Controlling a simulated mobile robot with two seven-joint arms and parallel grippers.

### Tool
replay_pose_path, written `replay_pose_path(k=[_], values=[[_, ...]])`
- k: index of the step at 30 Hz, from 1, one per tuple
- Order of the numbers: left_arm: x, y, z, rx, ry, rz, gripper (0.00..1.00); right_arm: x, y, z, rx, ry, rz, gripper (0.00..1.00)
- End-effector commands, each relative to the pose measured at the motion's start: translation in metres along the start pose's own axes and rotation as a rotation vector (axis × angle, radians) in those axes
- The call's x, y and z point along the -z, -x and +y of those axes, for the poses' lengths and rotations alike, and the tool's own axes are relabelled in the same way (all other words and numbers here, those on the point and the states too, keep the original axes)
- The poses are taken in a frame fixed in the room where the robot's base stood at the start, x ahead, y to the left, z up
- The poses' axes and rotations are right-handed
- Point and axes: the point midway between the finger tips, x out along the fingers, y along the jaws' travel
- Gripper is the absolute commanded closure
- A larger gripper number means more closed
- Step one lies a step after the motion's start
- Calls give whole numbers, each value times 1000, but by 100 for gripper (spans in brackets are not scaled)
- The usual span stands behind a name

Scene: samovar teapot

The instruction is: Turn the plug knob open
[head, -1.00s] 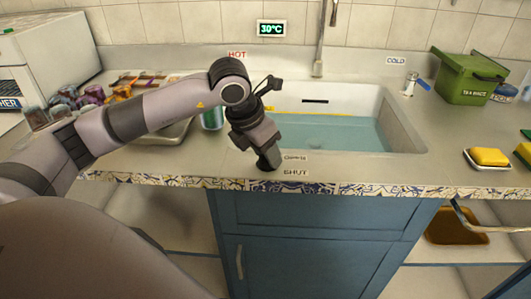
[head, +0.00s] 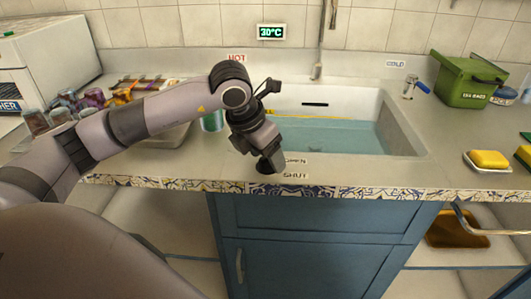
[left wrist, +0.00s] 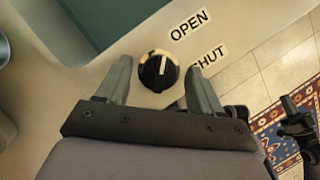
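The plug knob (left wrist: 158,71) is a round black dial with a white pointer line, set on the counter in front of the sink. My left gripper (left wrist: 158,66) is open, with one finger on each side of the knob; small gaps show. I cannot tell how deep the fingers reach. In the head view my left gripper (head: 272,160) largely covers the knob. A dark gripper-like part, perhaps my right gripper (left wrist: 300,122), shows at the lower right.
The sink (head: 335,135) holds water behind the knob. The COLD tap (head: 412,86) is at the right, near a green bin (head: 467,80) and a yellow sponge (head: 489,158). Jars (head: 60,113) stand at the left. The patterned counter edge (head: 330,190) is close in front.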

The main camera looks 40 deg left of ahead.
Motion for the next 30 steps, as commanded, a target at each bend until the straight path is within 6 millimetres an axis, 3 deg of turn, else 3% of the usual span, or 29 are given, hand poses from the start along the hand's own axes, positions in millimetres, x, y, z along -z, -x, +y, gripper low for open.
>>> replay_pose_path(k=[5, 16, 30], values=[[-1, 13, 0, 1, 0, -3, 34, -1, 0, 0, -1, -4, -2, 100], [-1, 66, 0, 0, 0, -3, 34, 2, 1, 0, -2, -4, 1, 100], [0, 72, 0, 0, 0, 0, 34, 2, 1, 0, -3, -2, 3, 100]])
